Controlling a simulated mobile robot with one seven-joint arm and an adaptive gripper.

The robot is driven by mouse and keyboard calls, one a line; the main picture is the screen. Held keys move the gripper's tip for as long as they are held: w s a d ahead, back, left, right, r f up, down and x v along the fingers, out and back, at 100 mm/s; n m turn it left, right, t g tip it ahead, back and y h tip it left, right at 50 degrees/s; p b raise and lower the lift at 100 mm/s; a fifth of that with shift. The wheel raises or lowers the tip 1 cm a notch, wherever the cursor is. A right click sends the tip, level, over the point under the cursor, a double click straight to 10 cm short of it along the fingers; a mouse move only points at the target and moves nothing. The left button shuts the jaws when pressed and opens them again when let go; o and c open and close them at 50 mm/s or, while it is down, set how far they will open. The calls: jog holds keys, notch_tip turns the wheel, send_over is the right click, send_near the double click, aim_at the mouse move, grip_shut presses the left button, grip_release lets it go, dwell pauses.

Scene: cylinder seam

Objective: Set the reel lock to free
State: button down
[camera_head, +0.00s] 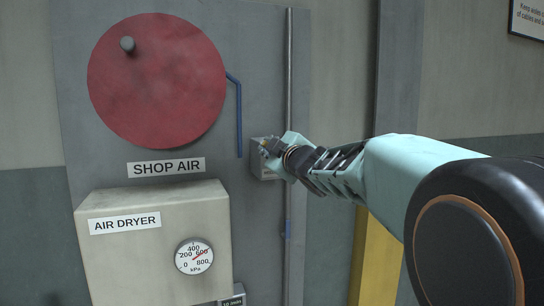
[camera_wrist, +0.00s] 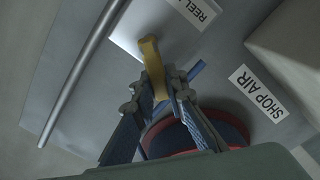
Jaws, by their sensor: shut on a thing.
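The reel lock is a small grey box (camera_head: 258,170) on the wall panel, right of the red reel (camera_head: 157,85). In the wrist view, a pale plate (camera_wrist: 128,38) with a partly cut-off label reading "REEL" marks it. A yellow lever (camera_wrist: 151,58) stands out from it. My gripper (camera_wrist: 153,90) is shut on the lever, one finger on each side. In the head view my gripper (camera_head: 277,148) is at the box and hides much of it and the lever. I cannot read the lever's setting.
A grey vertical pipe (camera_head: 289,75) runs close behind my gripper. A blue hose (camera_head: 239,120) hangs left of the box. The SHOP AIR label (camera_head: 166,167) and the AIR DRYER box with its gauge (camera_head: 194,257) are lower left. A yellow post (camera_head: 376,265) stands below my arm.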

jog(key=shift+s+a+f+n+b, duration=0.1)
jog(key=shift+f+n+b, duration=0.2)
jog(key=shift+n+b, duration=0.4)
jog(key=shift+a+f+n+b, duration=0.1)
jog(key=shift+f+n+b, duration=0.15)
jog(key=shift+n+b, duration=0.45)
jog(key=shift+n, duration=0.4)
jog(key=c, duration=1.9)
grip_release()
jog(key=shift+c, duration=0.2)
jog(key=shift+r, duration=4.95)
